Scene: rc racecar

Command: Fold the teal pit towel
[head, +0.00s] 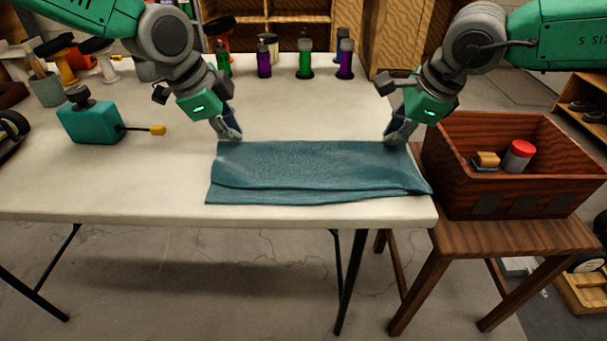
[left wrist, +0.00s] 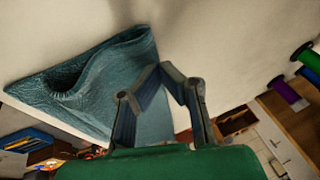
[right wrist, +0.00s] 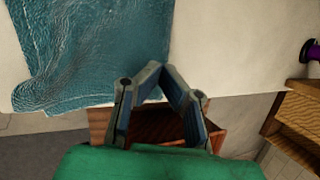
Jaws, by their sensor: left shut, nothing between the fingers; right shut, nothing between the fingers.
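The teal towel (head: 310,170) lies folded over as a wide strip along the front edge of the table, with its layered edges toward the front. My left gripper (head: 232,138) is shut and empty at the towel's back left corner. In the left wrist view its fingertips (left wrist: 165,68) are beside the towel (left wrist: 95,85), which shows a raised, open fold at one end. My right gripper (head: 392,138) is shut and empty at the back right corner. In the right wrist view its fingertips (right wrist: 160,68) are at the edge of the towel (right wrist: 90,50).
A brown wooden crate (head: 460,185) with a red-capped can (head: 519,156) stands on a stool at the right. A teal box (head: 90,122) with a yellow-tipped lead is at the left. Several bottles (head: 304,62) stand at the back. The table's middle (head: 290,110) is clear.

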